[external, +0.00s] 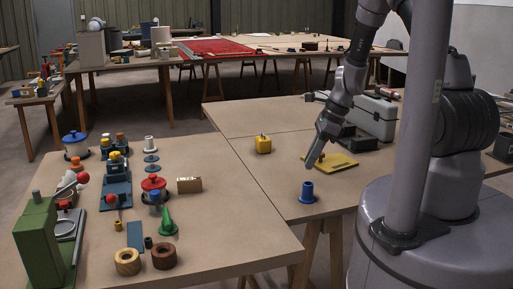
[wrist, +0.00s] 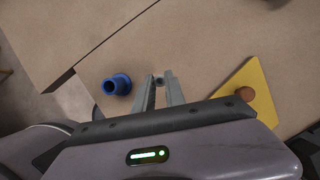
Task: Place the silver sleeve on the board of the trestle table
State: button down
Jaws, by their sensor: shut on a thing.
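My gripper (external: 311,164) points down over the right-hand board of the trestle table (external: 285,180), between a blue flanged bushing and a yellow plate. In the wrist view, the fingers (wrist: 160,78) are shut on a small grey ring-ended piece, the silver sleeve (wrist: 160,80). Only its end shows between the fingertips. In the external view the sleeve is too small to make out at the fingertips. Whether it touches the board cannot be told. The board (wrist: 210,50) around the fingertips is bare in the wrist view.
The blue bushing (external: 307,193) stands close by, left of the fingers in the wrist view (wrist: 117,85). The yellow plate (external: 336,162) with a brown knob lies on the other side. A yellow block (external: 263,144) and a grey toolbox (external: 372,117) stand farther off. The left board holds many parts.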

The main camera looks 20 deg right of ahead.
jog(key=w+a+r+n+g, duration=0.1)
jog(key=w+a+n, duration=0.1)
jog(key=a, duration=0.5)
jog(key=w+a+r+n, duration=0.1)
jog(key=a+n, duration=0.1)
jog(key=a, duration=0.5)
notch_tip(320, 180, up, 3)
jog(key=n+g+p, duration=0.1)
jog(key=n+g, duration=0.2)
jog(key=n, duration=0.5)
send_over(150, 233)
jog(key=shift+n+g+h, duration=0.3)
jog(key=shift+h, duration=0.2)
notch_tip(150, 233, down, 10)
jog(key=b, duration=0.4)
jog(key=shift+s, duration=0.1)
jog(key=shift+r, duration=0.15)
jog(key=c, duration=1.4)
grip_release()
